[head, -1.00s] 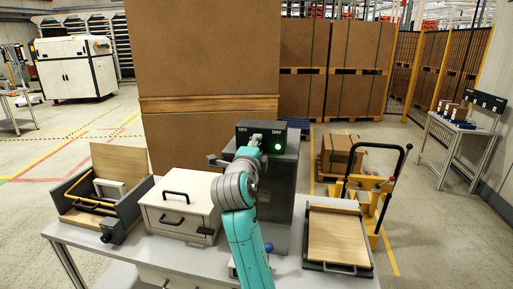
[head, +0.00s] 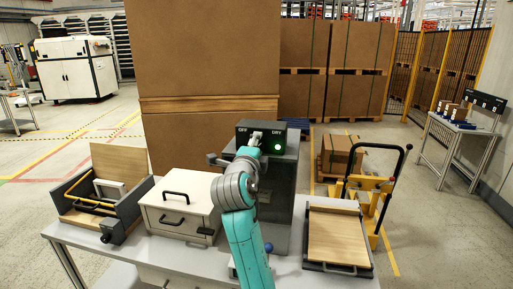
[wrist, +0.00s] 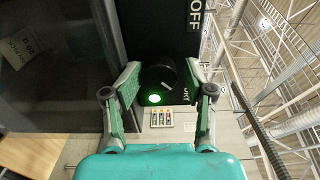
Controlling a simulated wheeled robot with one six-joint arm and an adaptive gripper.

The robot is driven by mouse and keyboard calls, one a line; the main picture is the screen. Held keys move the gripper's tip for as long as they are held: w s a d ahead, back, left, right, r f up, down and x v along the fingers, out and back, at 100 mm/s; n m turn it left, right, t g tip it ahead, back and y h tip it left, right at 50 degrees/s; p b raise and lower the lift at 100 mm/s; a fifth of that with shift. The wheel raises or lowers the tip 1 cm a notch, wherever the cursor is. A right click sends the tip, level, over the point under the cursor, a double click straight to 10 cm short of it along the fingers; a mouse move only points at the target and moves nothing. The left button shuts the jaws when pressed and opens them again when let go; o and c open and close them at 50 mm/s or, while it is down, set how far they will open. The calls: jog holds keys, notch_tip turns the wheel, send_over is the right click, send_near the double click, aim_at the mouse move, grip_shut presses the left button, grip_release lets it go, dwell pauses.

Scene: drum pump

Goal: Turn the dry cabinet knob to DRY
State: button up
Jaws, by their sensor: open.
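The dry cabinet (head: 285,175) is a dark grey box on the table, with a black panel on top marked OFF at the left and DRY at the right. A green lamp (head: 278,147) glows on the panel; it also shows in the wrist view (wrist: 154,98). The round black knob (wrist: 158,78) has a pale pointer mark slanting toward the DRY label. My gripper (wrist: 163,82) is open, with one finger on each side of the knob; contact is not clear. In the head view, my gripper (head: 254,140) is at the panel and hides the knob.
A white drawer box (head: 178,205) stands left of the cabinet, with an open tray holding a wooden board (head: 118,165) farther left. A wooden board in a dark frame (head: 335,235) lies to the right. Tall cardboard stacks (head: 205,60) stand behind.

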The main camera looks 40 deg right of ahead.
jog(key=shift+f, duration=0.15)
jog(key=v, duration=0.8)
dwell(0.4)
